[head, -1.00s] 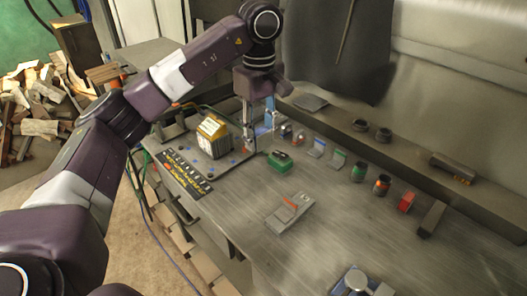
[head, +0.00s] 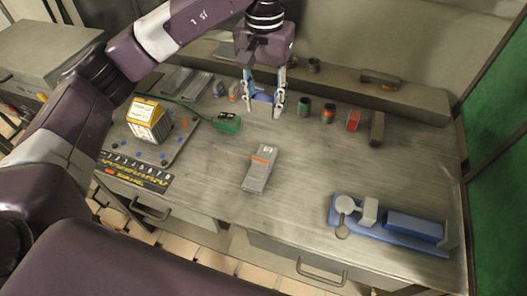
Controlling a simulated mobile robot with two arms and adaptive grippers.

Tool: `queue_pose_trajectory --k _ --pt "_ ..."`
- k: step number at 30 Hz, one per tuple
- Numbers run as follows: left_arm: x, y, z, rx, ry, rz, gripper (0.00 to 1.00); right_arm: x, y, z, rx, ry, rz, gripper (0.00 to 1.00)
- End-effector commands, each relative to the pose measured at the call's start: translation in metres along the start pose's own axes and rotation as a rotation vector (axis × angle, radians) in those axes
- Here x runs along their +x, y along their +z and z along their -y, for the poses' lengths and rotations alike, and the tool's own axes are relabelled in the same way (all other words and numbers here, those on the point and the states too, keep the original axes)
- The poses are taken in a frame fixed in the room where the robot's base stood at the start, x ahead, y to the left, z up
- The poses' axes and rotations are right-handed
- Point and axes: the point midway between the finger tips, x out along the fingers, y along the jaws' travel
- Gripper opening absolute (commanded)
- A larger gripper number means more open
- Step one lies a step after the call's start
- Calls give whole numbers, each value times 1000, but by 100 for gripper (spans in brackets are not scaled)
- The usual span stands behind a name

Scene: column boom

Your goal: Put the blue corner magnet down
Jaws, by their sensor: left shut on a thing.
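The blue corner magnet (head: 262,98) is between the fingers of my left gripper (head: 263,108), at the back middle of the grey workbench (head: 215,170). My left gripper is shut on it and points down. The fingers hide part of the magnet. I cannot tell whether the magnet touches the bench top. My right gripper is not in view.
A green block (head: 228,122) lies left of the gripper. A green-banded can (head: 304,106), orange-banded can (head: 328,112) and red block (head: 353,121) stand to its right. A grey-orange tool (head: 260,168) lies in front. A blue fixture (head: 400,228) is at front right.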

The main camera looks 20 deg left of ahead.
Motion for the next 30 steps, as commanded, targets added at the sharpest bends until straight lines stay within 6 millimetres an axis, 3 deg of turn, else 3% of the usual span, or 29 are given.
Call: queue_pose_trajectory --k 6,13,20,30 --pt "55 2 0 -3 0 7 0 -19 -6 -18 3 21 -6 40" --pt "111 1 0 -7 1 5 0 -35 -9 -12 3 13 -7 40" --pt "136 0 0 -6 2 -1 0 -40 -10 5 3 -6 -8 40" --pt "176 0 0 -7 1 2 0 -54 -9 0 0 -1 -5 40"
